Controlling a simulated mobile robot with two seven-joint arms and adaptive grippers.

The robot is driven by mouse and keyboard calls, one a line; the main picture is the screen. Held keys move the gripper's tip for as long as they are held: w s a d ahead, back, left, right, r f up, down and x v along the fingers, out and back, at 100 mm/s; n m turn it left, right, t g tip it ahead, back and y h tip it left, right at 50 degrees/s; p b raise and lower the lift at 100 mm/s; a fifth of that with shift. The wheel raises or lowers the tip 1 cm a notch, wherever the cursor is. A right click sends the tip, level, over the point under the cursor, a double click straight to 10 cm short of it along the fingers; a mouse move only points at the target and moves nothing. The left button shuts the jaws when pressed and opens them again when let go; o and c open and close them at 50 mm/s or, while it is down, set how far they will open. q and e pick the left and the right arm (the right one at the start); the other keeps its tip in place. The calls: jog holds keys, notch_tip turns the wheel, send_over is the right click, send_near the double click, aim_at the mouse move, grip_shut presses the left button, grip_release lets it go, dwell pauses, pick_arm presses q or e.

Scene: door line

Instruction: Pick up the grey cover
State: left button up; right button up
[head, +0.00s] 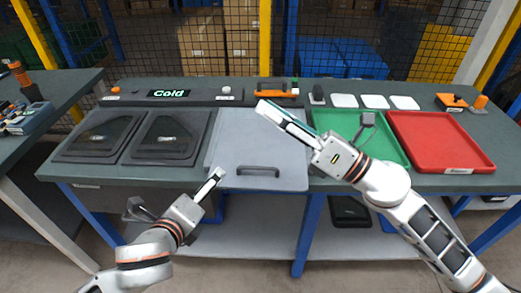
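The grey cover (235,146) is a flat light-grey panel with a dark bar handle (258,171) near its front edge. It lies at the middle of the workbench, its front edge at the bench's front edge. My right gripper (275,112) is over the cover's back right part, pointing to the back left; contact cannot be told. My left gripper (216,175) is at the bench's front edge, by the cover's front left corner and left of the handle. Both grippers' fingers are seen edge-on, so their opening is unclear. Nothing shows held in either.
Two dark panels (99,133) lie left of the cover. A green tray (335,122) and a red tray (440,140) stand to its right. A lower shelf (260,238) runs beneath.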

notch_tip(320, 180, down, 6)
jog(key=a+n+g+h, duration=0.2)
jog(key=n+g, duration=0.4)
jog(key=n, duration=0.1)
jog(key=n+g+h, duration=0.1)
jog(key=n+h, duration=0.2)
jog(key=h, duration=0.5)
send_near(278, 170)
jog(key=shift+w+a, duration=0.2)
jog(key=shift+a, duration=0.8)
jog(key=shift+w+d+f+h, duration=0.1)
jog(key=shift+d+f+h, duration=0.1)
jog(key=shift+d+h, duration=0.15)
pick_arm(q)
jog(key=d+m, duration=0.1)
jog(key=m, duration=0.2)
jog(key=w+d+m+h, duration=0.1)
jog(key=m, duration=0.3)
jog(key=w+d+m+h, duration=0.1)
jog(key=m, duration=0.3)
jog(key=shift+d+r, duration=0.1)
jog(key=shift+r, duration=0.3)
jog(key=shift+x, duration=3.9)
pick_arm(e)
jog(key=shift+x, duration=3.9)
pick_arm(q)
jog(key=shift+r, duration=0.1)
